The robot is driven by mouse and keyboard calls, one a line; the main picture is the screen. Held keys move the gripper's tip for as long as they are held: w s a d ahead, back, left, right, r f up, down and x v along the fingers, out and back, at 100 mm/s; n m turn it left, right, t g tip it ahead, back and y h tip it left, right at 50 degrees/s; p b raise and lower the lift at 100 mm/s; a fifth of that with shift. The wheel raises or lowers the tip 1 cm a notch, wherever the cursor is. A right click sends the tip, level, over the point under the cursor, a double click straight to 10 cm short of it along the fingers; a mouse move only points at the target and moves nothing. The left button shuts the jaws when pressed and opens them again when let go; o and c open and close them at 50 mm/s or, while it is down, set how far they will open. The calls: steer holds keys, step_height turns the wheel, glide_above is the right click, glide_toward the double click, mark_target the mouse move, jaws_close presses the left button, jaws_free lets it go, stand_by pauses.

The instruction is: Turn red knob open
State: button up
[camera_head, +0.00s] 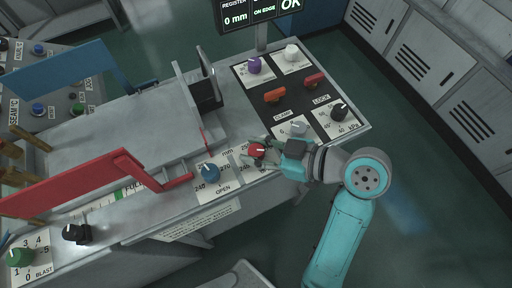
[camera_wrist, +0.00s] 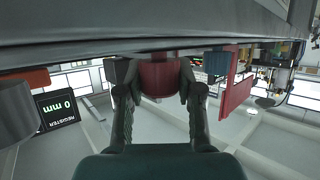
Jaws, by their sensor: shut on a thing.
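The red knob (camera_head: 258,150) sits on a white dial plate on the sloped front of the grey machine, with a white pointer mark on its top. In the wrist view the red knob (camera_wrist: 160,78) lies between my two fingers. My gripper (camera_head: 262,154) is shut on the red knob, coming in from the right, and it also shows in the wrist view (camera_wrist: 160,95). The gripper covers part of the dial plate, so the pointer's reading cannot be told. An "OPEN" label (camera_head: 223,188) is printed on the neighbouring plate.
A blue knob (camera_head: 208,172) stands just left of the red one, and a light grey knob (camera_head: 298,129) close to the right. A red bar (camera_head: 140,172) lies further left. Orange levers (camera_head: 275,95) and a black knob (camera_head: 339,111) are on the right panel. The register screen (camera_head: 236,18) reads 0 mm.

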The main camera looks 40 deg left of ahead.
steer(key=m+t, duration=0.5)
steer(key=t, duration=0.1)
steer(key=shift+s+m+t+y, duration=0.15)
steer(key=shift+m+t+y, duration=0.15)
steer(key=shift+m+t+h, duration=0.5)
steer(key=shift+m+t, duration=1.1)
steer(key=shift+t, duration=0.2)
steer(key=o, duration=1.2)
steer(key=shift+w, duration=0.25)
